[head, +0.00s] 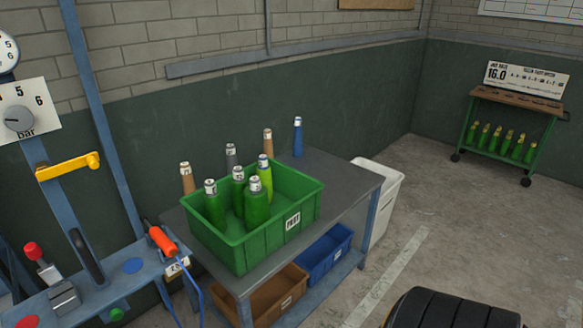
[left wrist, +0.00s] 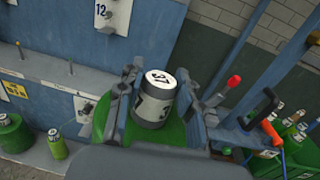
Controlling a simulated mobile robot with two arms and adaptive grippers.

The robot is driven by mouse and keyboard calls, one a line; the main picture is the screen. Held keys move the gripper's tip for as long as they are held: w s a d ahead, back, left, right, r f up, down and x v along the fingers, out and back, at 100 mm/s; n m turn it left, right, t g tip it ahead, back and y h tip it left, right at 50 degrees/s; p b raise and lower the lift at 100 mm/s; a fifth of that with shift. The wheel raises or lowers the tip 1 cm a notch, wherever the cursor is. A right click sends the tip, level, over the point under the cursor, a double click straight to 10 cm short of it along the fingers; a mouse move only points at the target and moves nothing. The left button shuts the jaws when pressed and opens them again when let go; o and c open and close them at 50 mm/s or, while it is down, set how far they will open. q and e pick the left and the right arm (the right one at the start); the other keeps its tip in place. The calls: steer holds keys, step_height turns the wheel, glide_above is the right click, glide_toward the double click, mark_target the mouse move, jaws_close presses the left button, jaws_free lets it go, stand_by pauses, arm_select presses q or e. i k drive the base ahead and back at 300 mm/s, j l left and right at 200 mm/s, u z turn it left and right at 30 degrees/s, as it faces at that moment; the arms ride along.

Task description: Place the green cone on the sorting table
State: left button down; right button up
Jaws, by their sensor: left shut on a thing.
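In the left wrist view my left gripper (left wrist: 160,97) is shut on a green cone (left wrist: 112,122). It has a grey neck and a white cap reading 37; its lower part is hidden by the gripper. In the head view a grey table (head: 342,177), which looks like the sorting table, stands by the wall. A green crate (head: 265,240) on it holds several green pieces (head: 256,208). Brown (head: 187,180), grey (head: 231,158) and blue (head: 298,140) pieces stand behind the crate. Neither gripper shows in the head view.
A blue bench (head: 140,285) with levers adjoins the table's left. Blue (head: 323,258) and brown (head: 270,298) bins sit below the tabletop. A white bin (head: 385,190) stands at its right. A green trolley (head: 510,140) stands far right. A black tyre-like object (head: 450,310) is front right.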

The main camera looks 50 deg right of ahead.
mark_target(330, 182)
steer(key=k+z, duration=0.2)
steer(key=z, duration=0.25)
steer(key=k+l+z, duration=0.1)
steer(key=z, duration=0.35)
steer(key=i+l+z, duration=0.1)
steer(key=z, duration=0.4)
steer(key=i+l+z, duration=0.2)
steer(key=z, duration=0.3)
steer(key=i+l, duration=0.15)
steer(key=i, duration=0.6)
steer(key=i+l, duration=0.15)
steer(key=i, duration=0.65)
steer(key=i+l, duration=0.1)
steer(key=i, duration=0.65)
